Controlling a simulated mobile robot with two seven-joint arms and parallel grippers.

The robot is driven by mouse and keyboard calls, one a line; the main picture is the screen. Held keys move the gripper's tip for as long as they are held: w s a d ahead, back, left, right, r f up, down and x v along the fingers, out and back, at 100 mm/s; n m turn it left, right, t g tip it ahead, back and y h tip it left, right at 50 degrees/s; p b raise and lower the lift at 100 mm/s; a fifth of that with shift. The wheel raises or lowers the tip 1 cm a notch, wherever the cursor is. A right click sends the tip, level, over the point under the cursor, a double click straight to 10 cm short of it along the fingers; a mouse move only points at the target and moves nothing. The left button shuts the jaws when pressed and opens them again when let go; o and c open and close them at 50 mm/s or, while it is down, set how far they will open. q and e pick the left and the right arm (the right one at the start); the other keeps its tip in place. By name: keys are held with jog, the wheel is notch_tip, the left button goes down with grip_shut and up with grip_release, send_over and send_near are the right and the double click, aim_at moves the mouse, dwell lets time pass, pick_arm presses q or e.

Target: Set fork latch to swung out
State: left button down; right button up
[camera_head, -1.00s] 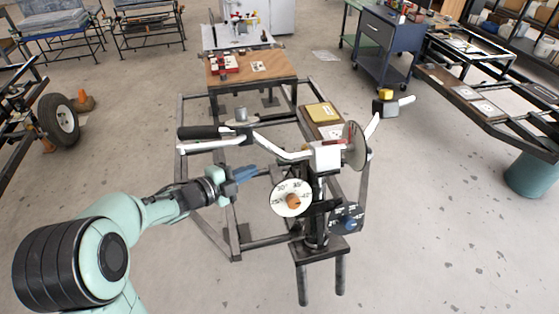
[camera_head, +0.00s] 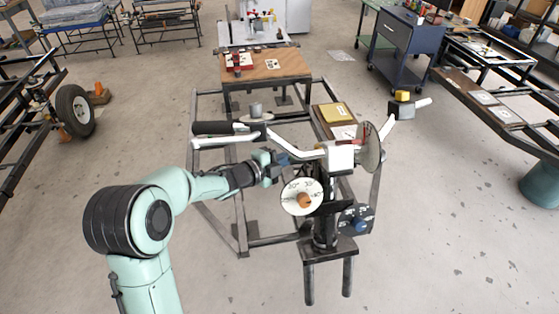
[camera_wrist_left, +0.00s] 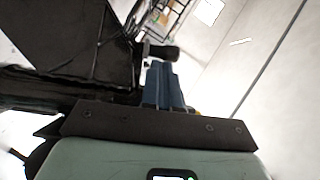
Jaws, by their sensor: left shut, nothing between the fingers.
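The fork assembly stands on a dark stand, with a white head block (camera_head: 341,157), handlebars and a white round dial (camera_head: 302,197) with an orange-brown hub. I cannot make out the fork latch for certain in the head view. My left gripper (camera_head: 282,159) has blue fingers and is just up and left of the white dial, close to the silver handlebar; contact cannot be told. In the left wrist view its fingers (camera_wrist_left: 164,84) are together with nothing held. A short black knob or lever end (camera_wrist_left: 162,52) appears just beyond the fingertips. My right gripper is not in view.
A dark dial with a blue knob (camera_head: 360,224) is low on the right of the assembly. A thin disc (camera_head: 369,147) stands at its right. A black handlebar grip (camera_head: 212,128) extends left above my arm. A steel frame (camera_head: 243,215) surrounds the stand; open floor lies left.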

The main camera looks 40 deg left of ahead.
pick_arm(q)
jog(key=shift+w+a, duration=0.1)
jog(key=shift+a, duration=0.05)
dwell(0.3)
jog(key=shift+a+f+h, duration=0.15)
jog(key=shift+a+h, duration=0.05)
jog(key=shift+h, duration=0.2)
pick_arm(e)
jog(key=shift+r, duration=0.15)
